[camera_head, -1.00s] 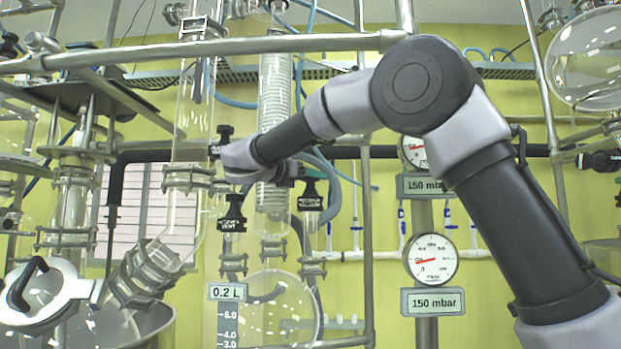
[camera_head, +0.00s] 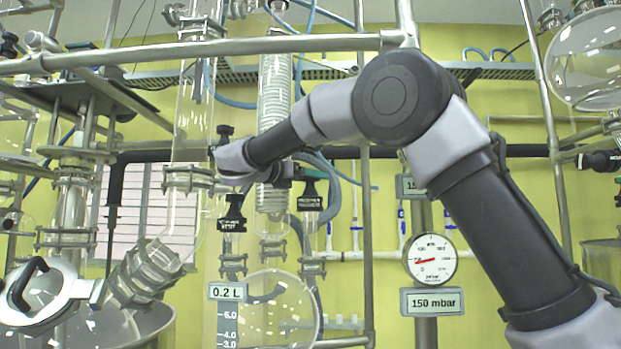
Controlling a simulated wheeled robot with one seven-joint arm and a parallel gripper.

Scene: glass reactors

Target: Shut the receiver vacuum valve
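A round glass receiver (camera_head: 278,308) with a 0.2 L display (camera_head: 227,292) sits below the valves. The coil condenser (camera_head: 274,110) and a wide glass tube (camera_head: 195,110) stand close to my gripper. A pressure gauge (camera_head: 430,259) with a 150 mbar sign (camera_head: 433,301) is on the right.

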